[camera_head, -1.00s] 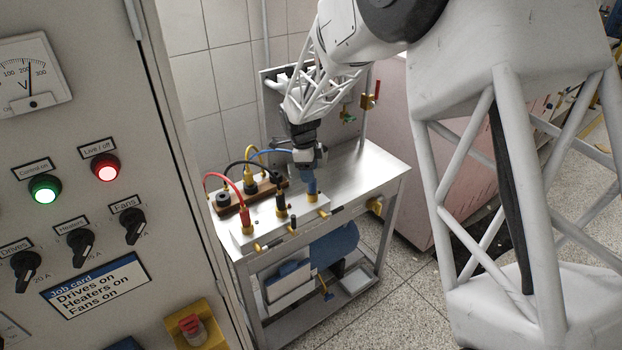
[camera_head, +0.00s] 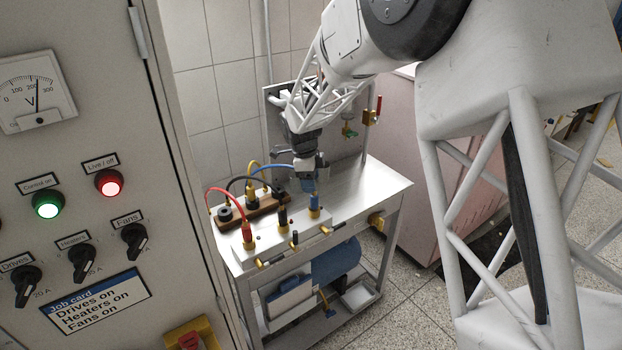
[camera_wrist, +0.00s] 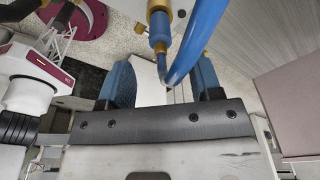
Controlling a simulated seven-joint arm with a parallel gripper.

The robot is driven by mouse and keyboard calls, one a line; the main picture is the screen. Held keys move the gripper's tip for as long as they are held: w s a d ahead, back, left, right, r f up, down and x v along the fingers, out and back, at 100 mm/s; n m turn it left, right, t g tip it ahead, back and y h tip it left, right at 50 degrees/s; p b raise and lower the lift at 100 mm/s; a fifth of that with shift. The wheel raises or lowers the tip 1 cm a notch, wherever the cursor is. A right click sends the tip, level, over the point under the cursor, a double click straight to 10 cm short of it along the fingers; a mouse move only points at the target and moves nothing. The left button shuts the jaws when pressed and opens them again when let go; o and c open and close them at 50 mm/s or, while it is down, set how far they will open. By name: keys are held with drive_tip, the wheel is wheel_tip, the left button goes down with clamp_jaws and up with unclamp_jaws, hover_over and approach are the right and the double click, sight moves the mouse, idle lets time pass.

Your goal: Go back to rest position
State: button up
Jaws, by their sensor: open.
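My gripper (camera_head: 308,187) is open, just above and slightly left of the blue plug (camera_head: 314,204), which stands upright in the white block (camera_head: 262,247) on the steel cart. In the wrist view my gripper's two blue fingers (camera_wrist: 163,78) are spread apart. The blue plug with its brass collar (camera_wrist: 159,28) shows beyond the fingertips, and its blue cable (camera_wrist: 196,42) loops down between or close by the fingers; I cannot tell if it touches them. A red plug (camera_head: 247,235) and a black plug (camera_head: 283,216) stand in the same block.
A brown terminal strip (camera_head: 236,218) with yellow, black, red and blue leads lies behind the block. The cart top (camera_head: 365,183) is bare at right. A control cabinet (camera_head: 95,165) stands at left, a pink cabinet (camera_head: 398,150) at right. Valves (camera_head: 371,117) hang behind.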

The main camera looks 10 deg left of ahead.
drive_tip(key=shift+r, duration=0.1)
drive_tip(key=s+d+r+n+t+y, duration=0.1)
drive_tip(key=s+d+r+n, duration=0.3)
drive_tip(key=s+d+r, duration=0.5)
drive_tip(key=s+d+r+n, duration=0.4)
drive_tip(key=s+d+r, duration=0.3)
drive_tip(key=d, duration=0.4)
drive_tip(key=s+d+n, duration=0.5)
drive_tip(key=s+d, duration=0.1)
drive_tip(key=s, duration=0.7)
drive_tip(key=s+d+r+n+t, duration=0.1)
drive_tip(key=s+d+n, duration=0.3)
drive_tip(key=s, duration=0.9)
drive_tip(key=d, duration=0.2)
drive_tip(key=shift+s+d+n+t+y, duration=0.3)
drive_tip(key=shift+s+d+n+y, duration=0.05)
drive_tip(key=shift+n+y, duration=0.05)
